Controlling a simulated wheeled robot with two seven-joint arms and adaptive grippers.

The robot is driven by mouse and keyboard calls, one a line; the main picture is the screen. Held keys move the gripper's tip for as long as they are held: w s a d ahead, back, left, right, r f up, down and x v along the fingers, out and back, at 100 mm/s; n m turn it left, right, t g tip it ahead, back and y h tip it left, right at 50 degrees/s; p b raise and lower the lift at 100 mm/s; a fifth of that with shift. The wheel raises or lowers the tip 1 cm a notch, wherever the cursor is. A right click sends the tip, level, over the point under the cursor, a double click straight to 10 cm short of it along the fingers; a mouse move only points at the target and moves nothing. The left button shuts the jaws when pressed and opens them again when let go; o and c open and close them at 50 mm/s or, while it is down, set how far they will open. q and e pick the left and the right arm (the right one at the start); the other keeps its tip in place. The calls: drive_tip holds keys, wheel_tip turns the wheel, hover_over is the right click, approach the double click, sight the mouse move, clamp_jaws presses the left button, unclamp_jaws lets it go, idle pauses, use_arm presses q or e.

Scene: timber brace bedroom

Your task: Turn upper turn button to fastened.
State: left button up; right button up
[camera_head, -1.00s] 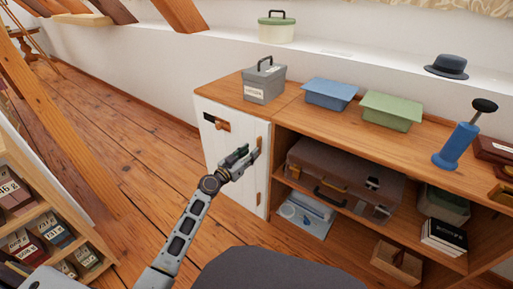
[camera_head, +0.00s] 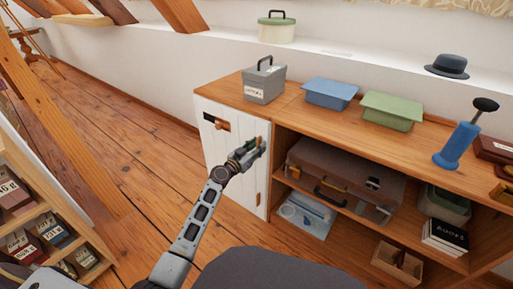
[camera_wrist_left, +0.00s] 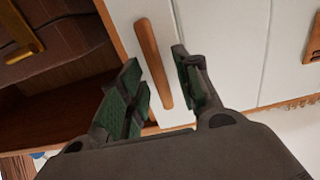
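The upper turn button (camera_wrist_left: 154,62) is a slim wooden bar on the white cabinet door (camera_wrist_left: 225,50), close to the edge by the open shelf. In the left wrist view it lies slightly tilted, with its near end between the fingers of my left gripper (camera_wrist_left: 163,92). Those fingers are open with green pads, one on each side of the bar; I cannot tell whether either touches it. In the head view my left gripper (camera_head: 254,149) is at the door's upper right and hides most of the button. A lower wooden button (camera_head: 258,198) sits further down the door. My right gripper is not seen.
A wooden latch piece (camera_head: 217,122) is at the door's upper left. A brown suitcase (camera_head: 345,178) lies on the shelf beside the door. A grey box (camera_head: 264,84) and blue box (camera_head: 329,94) stand on the cabinet top. Open floor (camera_head: 130,140) lies left.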

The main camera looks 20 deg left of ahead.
use_arm(q)
clamp_jaws()
drive_tip(key=shift+n, duration=0.6)
drive_tip(key=n, duration=1.1)
drive_tip(key=a+f+n, duration=0.1)
drive_tip(key=n, duration=0.4)
drive_tip(key=shift+w+n, duration=0.2)
drive_tip(key=shift+n, duration=0.1)
idle(0.4)
